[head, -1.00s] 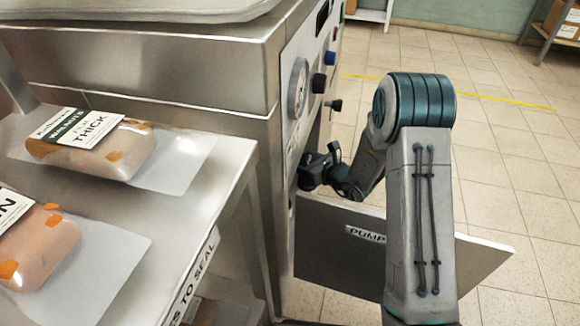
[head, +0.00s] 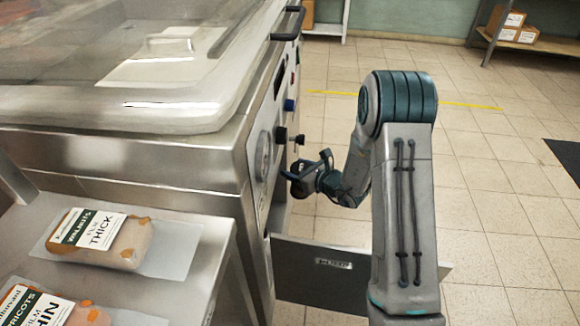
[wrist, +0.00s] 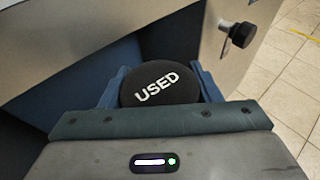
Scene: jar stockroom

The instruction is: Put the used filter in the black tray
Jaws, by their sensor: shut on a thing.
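The used filter (wrist: 160,84) is a round black piece marked "USED", face-on in the wrist view. My gripper (wrist: 160,92) is shut on it, with blue fingers at its left and right sides. In the head view my gripper (head: 312,178) is beside the machine's front panel, above the open pump door, and a dark end shows at its tip. I do not see the black tray in any view.
The steel machine (head: 130,165) has a clear lid, gauge (head: 262,155) and knobs close to my gripper. Its open door (head: 340,275) juts out below. A shelf with packages (head: 105,238) stands at left. The floor (head: 500,215) at right is clear, with a dark mat (head: 567,158).

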